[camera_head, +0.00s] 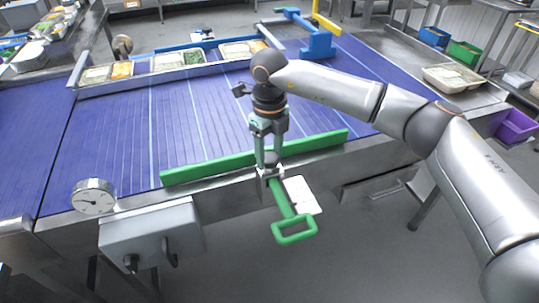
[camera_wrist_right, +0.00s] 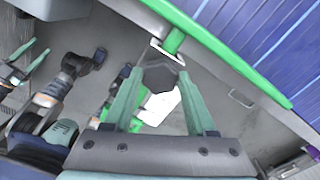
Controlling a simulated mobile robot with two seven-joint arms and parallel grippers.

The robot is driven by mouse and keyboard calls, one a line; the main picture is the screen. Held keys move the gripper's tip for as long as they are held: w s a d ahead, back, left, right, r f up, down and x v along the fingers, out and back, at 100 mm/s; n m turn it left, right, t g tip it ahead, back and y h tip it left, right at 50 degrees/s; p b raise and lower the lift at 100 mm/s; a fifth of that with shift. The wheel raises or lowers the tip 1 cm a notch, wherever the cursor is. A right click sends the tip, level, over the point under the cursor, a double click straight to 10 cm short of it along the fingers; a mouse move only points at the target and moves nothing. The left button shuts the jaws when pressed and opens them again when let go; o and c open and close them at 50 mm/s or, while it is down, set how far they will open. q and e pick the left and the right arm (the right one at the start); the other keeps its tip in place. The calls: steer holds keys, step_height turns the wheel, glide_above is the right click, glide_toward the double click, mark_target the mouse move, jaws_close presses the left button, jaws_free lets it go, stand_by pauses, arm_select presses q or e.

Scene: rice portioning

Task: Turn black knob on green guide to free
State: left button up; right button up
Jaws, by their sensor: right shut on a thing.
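The green guide rail (camera_head: 210,168) runs along the near edge of the blue conveyor. Its green rod ends in a loop handle (camera_head: 293,229) that hangs over the near side. The black knob (camera_wrist_right: 160,78) sits on the metal bracket (camera_wrist_right: 166,54) around the rod. My right gripper (camera_head: 268,167) points down at the bracket. In the right wrist view its teal fingers (camera_wrist_right: 158,80) are shut on the knob, one on each side. The knob is mostly hidden in the head view. Teal parts at the left of the right wrist view look like my left gripper; its jaw state is unclear.
A white plate or card (camera_head: 303,195) is beside the green rod. A round dial (camera_head: 94,197) and a grey control box (camera_head: 152,232) are at the conveyor's left front. Food trays (camera_head: 178,60) line the far side. The belt (camera_head: 110,145) behind the guide is clear.

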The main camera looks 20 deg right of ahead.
mark_target(270, 157)
steer(key=n+b, duration=0.1)
steer(key=n, duration=0.4)
steer(key=shift+n, duration=0.7)
steer(key=o, duration=1.4)
steer(key=shift+c, duration=0.2)
step_height(270, 157, up, 13)
steer(key=shift+f+b, duration=0.2)
steer(key=shift+b, duration=0.1)
